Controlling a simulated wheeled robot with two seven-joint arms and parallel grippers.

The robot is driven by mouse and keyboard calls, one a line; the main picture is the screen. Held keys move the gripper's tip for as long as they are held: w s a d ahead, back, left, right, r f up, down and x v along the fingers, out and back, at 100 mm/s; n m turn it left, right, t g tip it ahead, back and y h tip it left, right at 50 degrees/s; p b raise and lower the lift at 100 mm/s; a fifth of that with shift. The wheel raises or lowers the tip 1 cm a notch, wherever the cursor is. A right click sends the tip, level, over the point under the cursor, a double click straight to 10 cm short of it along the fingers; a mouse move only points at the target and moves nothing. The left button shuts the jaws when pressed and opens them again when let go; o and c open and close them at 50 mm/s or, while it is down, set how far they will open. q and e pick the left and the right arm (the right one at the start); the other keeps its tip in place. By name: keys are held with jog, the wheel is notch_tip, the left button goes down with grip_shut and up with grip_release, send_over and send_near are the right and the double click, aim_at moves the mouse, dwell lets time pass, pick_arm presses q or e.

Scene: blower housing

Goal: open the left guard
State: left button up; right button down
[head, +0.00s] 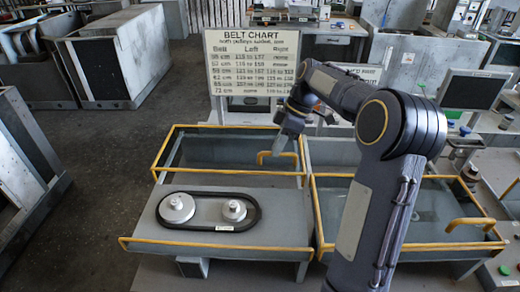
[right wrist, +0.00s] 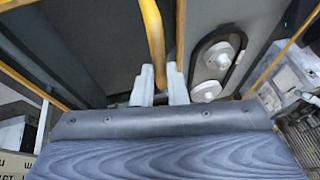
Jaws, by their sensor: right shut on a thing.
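The left guard (head: 228,173) is a yellow-edged, see-through grey cover. It stands raised toward the back of the left bay, clear of the black belt (head: 208,228) and its two pale pulleys, which show uncovered. Its yellow bar handle (head: 265,157) is near its right side. My right gripper (head: 290,140) reaches down to this handle from behind the chart side. In the right wrist view, its two grey fingers (right wrist: 162,88) are shut around the handle (right wrist: 152,35). The finger contact is small in the head view. My left gripper is out of view.
The right guard (head: 410,247), with its own yellow handle (head: 470,223), lies over the bay to the right. A belt chart sign (head: 252,62) stands behind the left bay. My right arm crosses above the right bay. Open floor (head: 105,190) lies to the left.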

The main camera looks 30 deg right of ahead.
jog(key=shift+w+d, duration=0.2)
jog(key=shift+w, duration=0.2)
jog(key=c, duration=1.5)
grip_release()
jog(key=shift+o, duration=0.2)
jog(key=v, duration=0.7)
jog(key=shift+d+r, duration=0.15)
jog(key=shift+r, duration=0.25)
